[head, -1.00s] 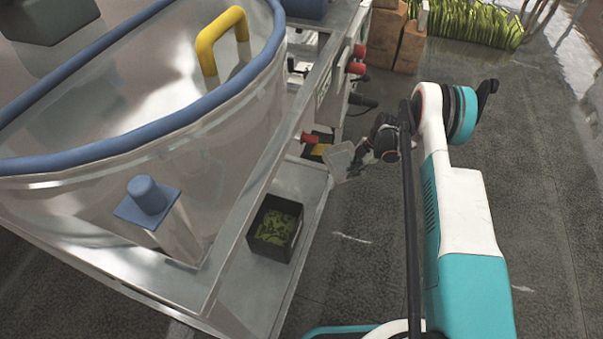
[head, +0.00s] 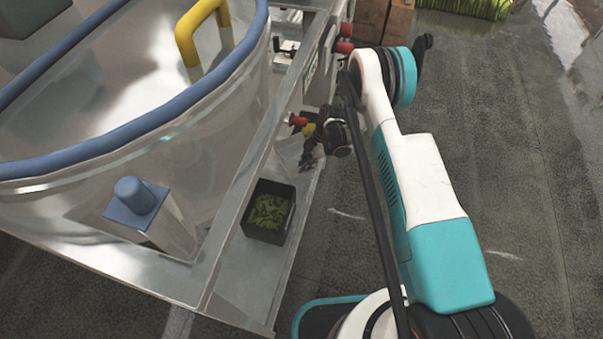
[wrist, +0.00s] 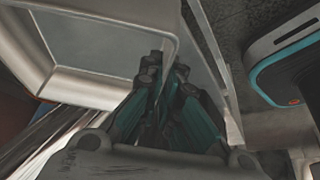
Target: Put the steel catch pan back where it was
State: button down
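The steel catch pan (head: 290,152) is a shallow grey pan over the far part of the machine's low steel shelf (head: 245,290). I cannot tell whether it touches the shelf. My gripper (head: 308,160) is at the pan's right side, shut on its edge. In the wrist view the pan (wrist: 95,40) fills the upper left with its pale rim, and the fingertips of my gripper (wrist: 163,68) are close together at that rim. The fingers partly hide the contact.
A black bin (head: 268,212) with green bits stands on the shelf, nearer than the pan. Red knobs (head: 343,46) stick out from the machine's side. The large steel vessel (head: 110,110) with a blue rim fills the left. Open floor (head: 480,190) lies on the right.

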jog(key=shift+s+a, duration=0.25)
jog(key=shift+a, duration=0.25)
jog(key=shift+d+b+x, duration=0.15)
jog(key=shift+b+x, duration=0.4)
jog(key=shift+x, duration=0.3)
jog(key=shift+d+b+x, duration=0.15)
jog(key=shift+b+x, duration=0.4)
jog(key=shift+x, duration=0.3)
jog(key=shift+w+f, duration=0.15)
jog(key=shift+f, duration=0.15)
jog(key=c, duration=1.8)
grip_release()
jog(key=p+v, duration=0.4)
jog(key=v, duration=0.8)
jog(key=shift+r, duration=0.2)
